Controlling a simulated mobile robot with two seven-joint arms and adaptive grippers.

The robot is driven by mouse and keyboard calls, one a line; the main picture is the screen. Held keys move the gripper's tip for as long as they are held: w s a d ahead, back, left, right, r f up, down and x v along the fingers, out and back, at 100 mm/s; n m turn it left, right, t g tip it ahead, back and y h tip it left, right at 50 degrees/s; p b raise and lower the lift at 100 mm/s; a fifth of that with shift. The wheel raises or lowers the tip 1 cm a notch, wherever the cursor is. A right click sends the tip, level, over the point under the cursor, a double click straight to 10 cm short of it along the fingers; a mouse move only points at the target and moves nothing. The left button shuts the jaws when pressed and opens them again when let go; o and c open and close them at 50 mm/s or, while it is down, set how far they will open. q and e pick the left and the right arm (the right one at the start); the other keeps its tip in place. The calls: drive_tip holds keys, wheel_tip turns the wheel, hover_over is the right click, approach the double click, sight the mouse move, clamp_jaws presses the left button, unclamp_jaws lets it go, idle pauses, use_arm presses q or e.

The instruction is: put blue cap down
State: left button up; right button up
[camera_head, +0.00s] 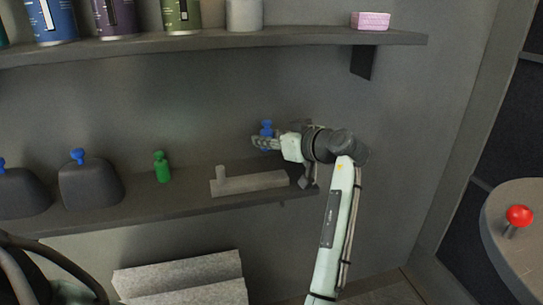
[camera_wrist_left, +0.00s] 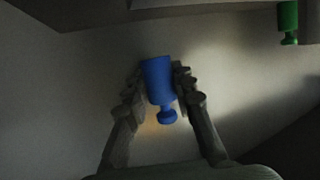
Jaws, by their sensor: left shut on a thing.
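My left gripper (camera_head: 266,142) is shut on a blue cap (camera_head: 267,129), held upright with its knob up. It is above the right part of the lower shelf (camera_head: 130,214), clear of the shelf surface. In the left wrist view the blue cap (camera_wrist_left: 157,82) sits between the two fingers of my left gripper (camera_wrist_left: 159,84), its knob pointing down in that picture. Two similar blue knobs top dark rounded objects on the lower shelf, one in the middle left (camera_head: 77,156) and one at the left edge (camera_head: 2,163). My right gripper is not in view.
A grey block with a short post (camera_head: 250,183) lies on the lower shelf below my left gripper. A green cap (camera_head: 162,168) stands left of it. The upper shelf (camera_head: 200,41) holds cans and a pink box (camera_head: 370,21). A red-knobbed lever (camera_head: 518,216) is at right.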

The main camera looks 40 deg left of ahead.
use_arm(q)
drive_tip(key=shift+w+d+f, duration=0.25)
drive_tip(key=shift+w+f, duration=0.15)
drive_tip(key=shift+w, duration=0.1)
wheel_tip(320, 180, down, 4)
drive_tip(key=shift+r, duration=0.1)
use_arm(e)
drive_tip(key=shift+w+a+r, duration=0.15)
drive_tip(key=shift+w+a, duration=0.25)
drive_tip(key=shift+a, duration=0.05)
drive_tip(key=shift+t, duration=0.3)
use_arm(q)
drive_tip(key=shift+f, duration=0.2)
drive_tip(key=o, duration=0.8)
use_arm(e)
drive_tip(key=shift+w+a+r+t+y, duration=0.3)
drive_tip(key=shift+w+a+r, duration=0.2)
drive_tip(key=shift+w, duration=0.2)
use_arm(q)
drive_tip(key=shift+r, duration=0.1)
